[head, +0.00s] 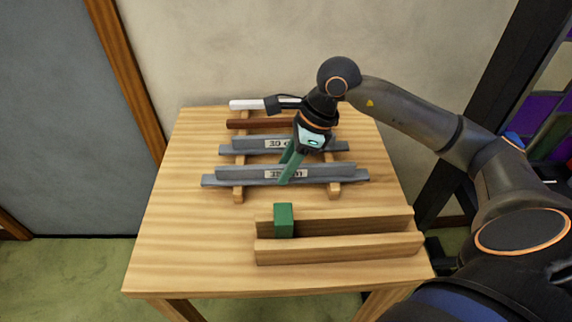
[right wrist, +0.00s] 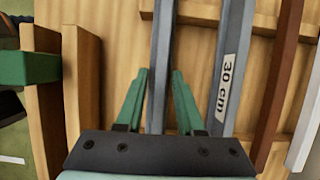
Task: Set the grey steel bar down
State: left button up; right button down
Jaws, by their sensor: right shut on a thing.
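The front grey steel bar (head: 228,178) lies level across the two wooden rails (head: 334,190) of a rack, its label partly covered by my finger. My right gripper (head: 286,172) comes down over its middle with green fingers. In the right wrist view the fingers (right wrist: 159,74) stand on either side of this bar (right wrist: 162,45), shut on it. I cannot tell whether the bar's underside touches the rails. A second grey bar (head: 235,148), labelled 30 cm, lies parallel behind it. My left gripper is not in view.
A wooden channel (head: 340,246) with a green block (head: 284,220) at its left end stands in front of the rack. A brown bar (head: 250,124) and a white bar (head: 246,104) lie behind. The table's (head: 185,240) left front is clear.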

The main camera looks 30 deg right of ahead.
jog(key=c, duration=0.5)
grip_release()
jog(key=shift+r+p, duration=0.45)
jog(key=shift+r, duration=0.05)
jog(key=v, duration=1.1)
jog(key=shift+s+d+r, duration=0.15)
jog(key=shift+r, duration=0.05)
